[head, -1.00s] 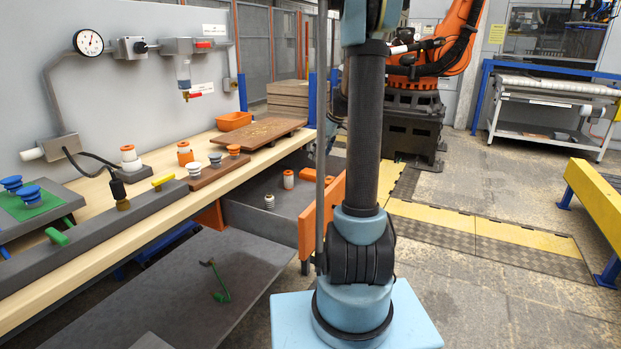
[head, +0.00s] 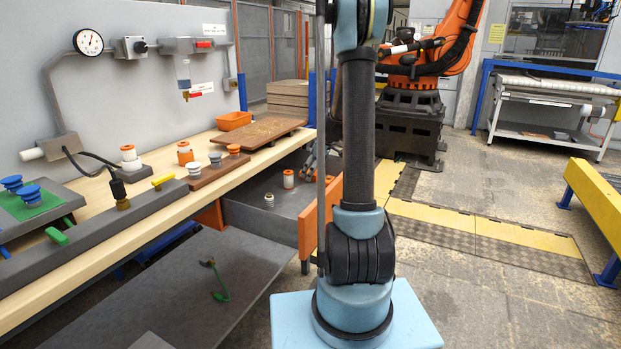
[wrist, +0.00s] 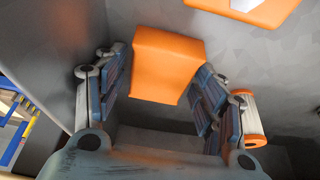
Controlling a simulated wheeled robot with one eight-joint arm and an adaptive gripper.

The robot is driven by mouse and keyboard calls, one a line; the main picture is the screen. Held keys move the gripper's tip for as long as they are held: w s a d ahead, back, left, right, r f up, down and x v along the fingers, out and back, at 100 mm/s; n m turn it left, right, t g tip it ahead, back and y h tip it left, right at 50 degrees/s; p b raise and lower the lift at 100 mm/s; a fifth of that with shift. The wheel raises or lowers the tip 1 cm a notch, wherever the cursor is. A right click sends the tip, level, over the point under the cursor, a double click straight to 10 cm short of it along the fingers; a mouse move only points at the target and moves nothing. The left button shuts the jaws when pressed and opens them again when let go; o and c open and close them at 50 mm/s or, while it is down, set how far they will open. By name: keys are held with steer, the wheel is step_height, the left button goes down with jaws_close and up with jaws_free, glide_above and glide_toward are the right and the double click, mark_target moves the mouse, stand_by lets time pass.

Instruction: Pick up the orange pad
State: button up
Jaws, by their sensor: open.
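The orange pad (wrist: 165,65) lies on the grey floor of the drawer in the wrist view. It shows as a flat, tilted block between my two fingers. My gripper (wrist: 163,95) is open, with one finger on each side of the pad. I see no clear contact between fingers and pad. In the head view my gripper (head: 311,162) shows only in part, low over the drawer behind my arm.
Another orange piece (wrist: 252,8) is at the top of the wrist view. The drawer's orange front (head: 309,217) and the wooden bench edge (head: 210,183) border the space. A small white item (head: 269,200) stands in the drawer.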

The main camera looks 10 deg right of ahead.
steer(key=c, duration=0.7)
steer(key=shift+c, duration=0.2)
step_height(320, 180, up, 18)
stand_by(0.3)
stand_by(0.4)
